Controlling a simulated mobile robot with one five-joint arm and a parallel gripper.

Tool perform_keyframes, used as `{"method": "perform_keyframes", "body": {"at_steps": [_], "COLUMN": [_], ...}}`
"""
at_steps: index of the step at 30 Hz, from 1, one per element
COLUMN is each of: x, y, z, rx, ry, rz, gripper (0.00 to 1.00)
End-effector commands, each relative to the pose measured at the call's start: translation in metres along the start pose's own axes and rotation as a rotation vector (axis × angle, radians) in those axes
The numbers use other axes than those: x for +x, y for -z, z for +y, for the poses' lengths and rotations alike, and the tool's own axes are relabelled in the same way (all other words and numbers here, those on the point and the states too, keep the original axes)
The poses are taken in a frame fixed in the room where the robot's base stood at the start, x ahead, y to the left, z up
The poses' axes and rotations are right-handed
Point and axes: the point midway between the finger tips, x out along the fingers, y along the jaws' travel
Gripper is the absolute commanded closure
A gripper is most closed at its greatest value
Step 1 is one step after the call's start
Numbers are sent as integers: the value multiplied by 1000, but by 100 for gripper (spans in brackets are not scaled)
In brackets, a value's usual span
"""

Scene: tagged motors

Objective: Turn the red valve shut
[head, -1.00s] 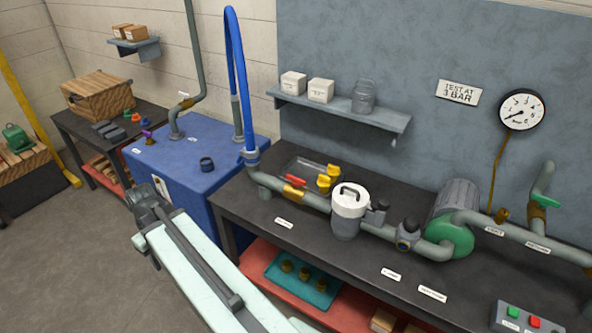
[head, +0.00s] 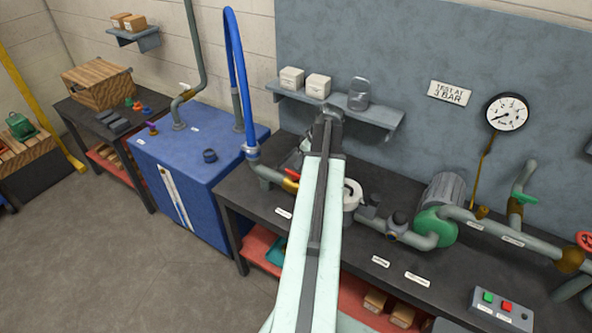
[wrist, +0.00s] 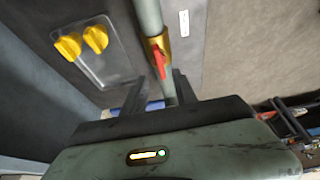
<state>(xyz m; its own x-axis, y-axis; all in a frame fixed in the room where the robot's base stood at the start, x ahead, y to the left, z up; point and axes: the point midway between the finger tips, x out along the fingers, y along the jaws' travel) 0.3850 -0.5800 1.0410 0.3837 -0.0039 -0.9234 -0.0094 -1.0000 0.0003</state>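A red lever (wrist: 159,66) sits on a brass valve body (wrist: 158,44) on a grey pipe in the wrist view. The lever lies roughly along the pipe. My gripper (wrist: 157,92) is open, its dark fingers apart, with the pipe and lever end appearing between them. I cannot tell whether it touches the lever. In the head view my gripper (head: 328,118) is over the bench, and my arm hides much of the pipe; the brass valve body (head: 291,180) shows just left of it. A red handwheel (head: 585,240) is at the far right edge.
Two yellow knobs (wrist: 82,42) on a clear plate are beside the pipe. A white-topped canister (head: 352,194) stands right of my arm, near the pump (head: 440,205). A wall shelf (head: 375,113) is behind my gripper. A control box (head: 502,310) is at front right.

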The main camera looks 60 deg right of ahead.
Motion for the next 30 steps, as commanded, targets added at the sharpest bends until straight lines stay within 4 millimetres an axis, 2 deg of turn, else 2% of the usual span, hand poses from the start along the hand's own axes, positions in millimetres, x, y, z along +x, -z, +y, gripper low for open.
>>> {"method": "perform_keyframes", "body": {"at_steps": [9, 12, 21, 22, 25, 28, 29, 30], "x": [60, 71, 72, 72, 72, 72, 73, 72], "y": [-3, -2, 1, 1, 1, 1, 2, 2], "z": [0, 0, -1, -1, -1, -1, 6, 2], "rx": [-2, -1, -1, -1, -1, -1, -1, -1], "ry": [0, 0, 0, 0, 1, 1, 1, 1], "rz": [-1, -1, -1, -1, -1, -1, -1, -1], "gripper": [66, 66, 66, 71, 99, 100, 100, 100]}}
